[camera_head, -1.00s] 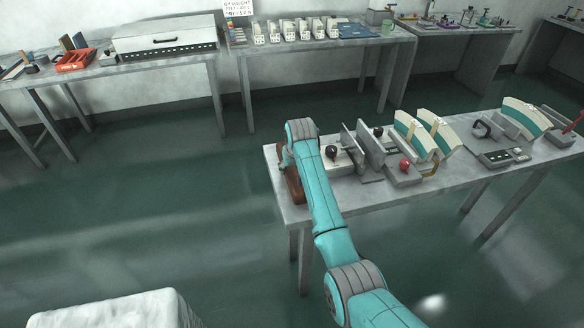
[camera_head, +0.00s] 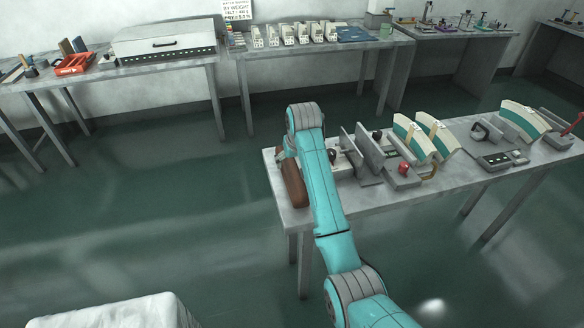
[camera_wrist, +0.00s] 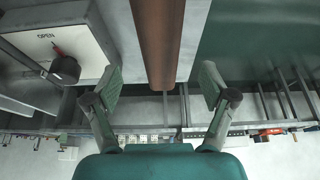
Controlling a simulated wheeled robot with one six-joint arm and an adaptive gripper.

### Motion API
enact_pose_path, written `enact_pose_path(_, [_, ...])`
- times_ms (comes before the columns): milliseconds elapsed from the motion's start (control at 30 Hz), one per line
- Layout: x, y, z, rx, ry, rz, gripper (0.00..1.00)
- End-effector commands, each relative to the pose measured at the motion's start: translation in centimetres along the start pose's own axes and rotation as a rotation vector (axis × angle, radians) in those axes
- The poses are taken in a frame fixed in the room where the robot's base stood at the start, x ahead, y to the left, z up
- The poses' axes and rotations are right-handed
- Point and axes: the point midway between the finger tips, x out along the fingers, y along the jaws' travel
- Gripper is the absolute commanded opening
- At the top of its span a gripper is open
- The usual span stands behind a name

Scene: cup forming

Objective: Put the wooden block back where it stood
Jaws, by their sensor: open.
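The wooden block (camera_head: 293,183) is long and reddish brown. It lies at the left end of the near grey table (camera_head: 380,194), lengthwise along that edge, partly hidden by my arm in the head view. In the wrist view the block (camera_wrist: 158,40) comes in from the top, with its end between and slightly beyond my fingertips. My gripper (camera_wrist: 161,84) is open, with a gap on each side of the block and no contact visible. In the head view my arm hides the fingers.
A pale device marked OPEN with a black knob (camera_wrist: 64,70) stands beside the block. Grey upright plates (camera_head: 369,152), a red-knobbed device (camera_head: 403,170) and cream-and-teal curved pieces (camera_head: 414,138) stand further right. Green floor lies beyond the table's left edge.

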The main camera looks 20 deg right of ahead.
Motion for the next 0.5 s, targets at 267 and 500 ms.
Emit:
enact_pose_path(267, [-3.6,0.0,-0.1,0.0,0.001,0.0,0.83])
enact_pose_path(500, [-4.2,0.0,0.0,0.0,-0.001,0.0,0.83])
